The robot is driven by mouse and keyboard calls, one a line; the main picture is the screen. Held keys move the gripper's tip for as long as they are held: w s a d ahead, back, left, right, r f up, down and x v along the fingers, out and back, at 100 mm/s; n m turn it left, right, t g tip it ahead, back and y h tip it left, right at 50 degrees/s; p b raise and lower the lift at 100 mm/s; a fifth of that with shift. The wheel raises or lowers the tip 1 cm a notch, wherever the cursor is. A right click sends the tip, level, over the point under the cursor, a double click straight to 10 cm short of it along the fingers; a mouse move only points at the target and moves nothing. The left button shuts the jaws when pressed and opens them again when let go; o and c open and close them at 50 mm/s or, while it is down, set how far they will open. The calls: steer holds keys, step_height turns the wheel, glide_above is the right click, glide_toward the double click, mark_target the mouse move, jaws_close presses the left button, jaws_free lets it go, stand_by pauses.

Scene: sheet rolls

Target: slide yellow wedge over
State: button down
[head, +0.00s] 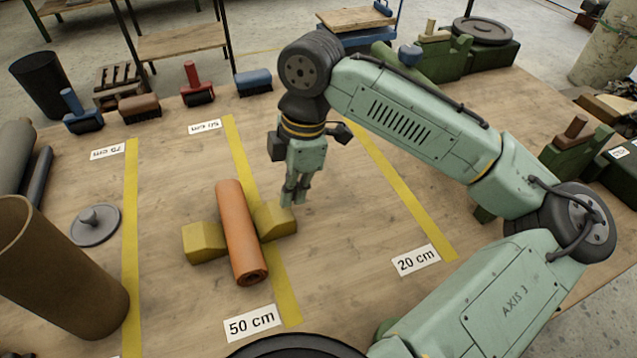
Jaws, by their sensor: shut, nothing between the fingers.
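Two yellow wedges lie on the wooden table, one on each side of an orange roll (241,232). The left yellow wedge (204,242) sits against or close to the roll's left side. The right yellow wedge (275,221) sits by its right side, over the middle yellow tape line. My gripper (294,202) points down with its fingers shut and empty. Its tips are at the right wedge's upper right end; I cannot tell if they touch it.
Yellow tape lines cross the table, with labels reading 20 cm (416,260) and 50 cm (252,323). Several brushes line the back edge.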

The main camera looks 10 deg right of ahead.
mark_target(276, 212)
steer(key=a, duration=0.3)
steer(key=shift+s+a+f, duration=0.1)
steer(key=shift+s+a, duration=0.15)
steer(key=shift+s, duration=0.1)
steer(key=shift+d+f+b, duration=0.1)
steer(key=shift+f+b, duration=0.4)
steer(key=shift+b, duration=0.25)
steer(key=shift+f, duration=0.1)
steer(key=shift+f, duration=0.15)
steer(key=shift+d, duration=0.1)
